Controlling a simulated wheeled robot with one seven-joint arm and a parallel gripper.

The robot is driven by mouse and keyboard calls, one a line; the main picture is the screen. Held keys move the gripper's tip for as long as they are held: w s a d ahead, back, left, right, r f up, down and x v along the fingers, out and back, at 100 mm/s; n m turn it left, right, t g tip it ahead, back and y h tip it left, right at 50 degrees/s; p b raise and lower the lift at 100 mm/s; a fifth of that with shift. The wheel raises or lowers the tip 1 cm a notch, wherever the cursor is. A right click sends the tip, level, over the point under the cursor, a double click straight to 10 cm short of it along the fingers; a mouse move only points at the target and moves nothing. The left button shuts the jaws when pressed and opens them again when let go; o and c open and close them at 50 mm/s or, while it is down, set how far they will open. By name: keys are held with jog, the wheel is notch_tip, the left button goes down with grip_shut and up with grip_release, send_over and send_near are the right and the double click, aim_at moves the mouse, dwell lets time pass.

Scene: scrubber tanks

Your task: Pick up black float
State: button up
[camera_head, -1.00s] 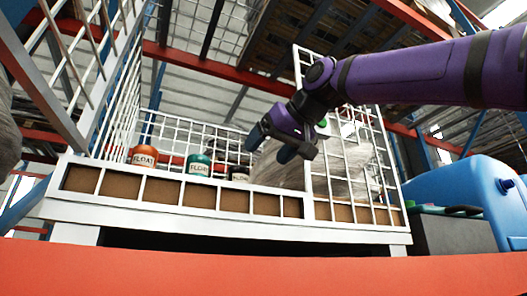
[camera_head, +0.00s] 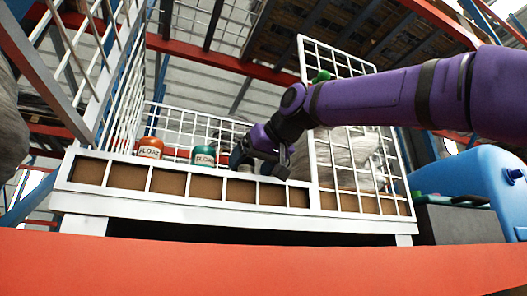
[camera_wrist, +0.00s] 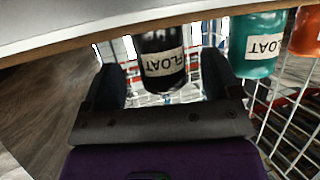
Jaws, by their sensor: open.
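The black float (camera_wrist: 163,62) shows in the wrist view, a dark cylinder with a pale FLOAT label. It stands between the two spread fingers of my gripper (camera_wrist: 165,80), with a gap visible on both sides. In the head view my gripper (camera_head: 258,160) is inside the white wire cage, behind its low front wall, and the black float is mostly hidden by it there. A teal float (camera_head: 203,156) stands just left of my gripper, and an orange float (camera_head: 150,148) stands farther left.
The white wire cage (camera_head: 190,208) has a low front wall and a taller mesh panel at right. A wrapped bundle (camera_head: 345,155) sits behind that panel. A blue tank (camera_head: 470,180) stands at right. An orange-red beam (camera_head: 200,265) crosses the foreground.

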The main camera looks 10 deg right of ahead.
jog(key=shift+x, duration=1.15)
jog(key=c, duration=1)
